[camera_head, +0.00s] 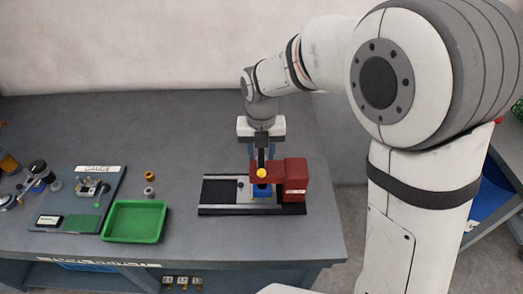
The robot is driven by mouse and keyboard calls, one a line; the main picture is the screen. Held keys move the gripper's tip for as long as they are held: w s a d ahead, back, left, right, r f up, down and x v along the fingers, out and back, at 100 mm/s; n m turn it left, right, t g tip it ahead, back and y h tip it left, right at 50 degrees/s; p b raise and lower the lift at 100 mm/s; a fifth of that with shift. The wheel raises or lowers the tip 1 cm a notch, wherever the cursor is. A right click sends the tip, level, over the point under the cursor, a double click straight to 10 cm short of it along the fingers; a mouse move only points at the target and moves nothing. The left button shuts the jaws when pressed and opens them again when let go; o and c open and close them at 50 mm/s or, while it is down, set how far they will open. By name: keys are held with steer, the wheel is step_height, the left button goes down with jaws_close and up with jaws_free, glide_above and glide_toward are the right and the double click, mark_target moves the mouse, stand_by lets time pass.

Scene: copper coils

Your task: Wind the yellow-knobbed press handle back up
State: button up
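The press has a red body (295,178) and a dark base plate (222,192) with pale edges on the right part of the workbench. Its yellow knob (261,173) shows in front of the red arm. My gripper (262,160) points down right over the press, its fingers just above or behind the knob. I cannot tell whether the fingers touch the knob or handle, nor whether they are open. A blue block (261,190) sits under the red arm. The handle's shaft is mostly hidden by the gripper and the red body.
A green tray (108,235) is left of the press, with a copper ring (150,176) and a grey ring (149,191) behind it. A gauge board (60,215) with a small device stands further left. The bench between tray and press is clear.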

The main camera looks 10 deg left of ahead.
steer(key=shift+r+p, duration=2.45)
steer(key=shift+r, duration=1.15)
steer(key=shift+f, duration=0.1)
steer(key=s+d+r+m+t+b, duration=0.1)
steer(key=s+d+r+m, duration=0.15)
steer(key=d+m, duration=0.65)
steer(key=s+d+r+m+t, duration=0.1)
steer(key=s+d+r+m, duration=0.15)
steer(key=d+m, duration=0.7)
steer(key=s+d+m+t+b, duration=0.1)
steer(key=s+d+m, duration=0.7)
steer(key=m, duration=1.2)
steer(key=shift+s+d+r, duration=0.15)
steer(key=shift+s+d, duration=0.1)
steer(key=shift+s, duration=0.35)
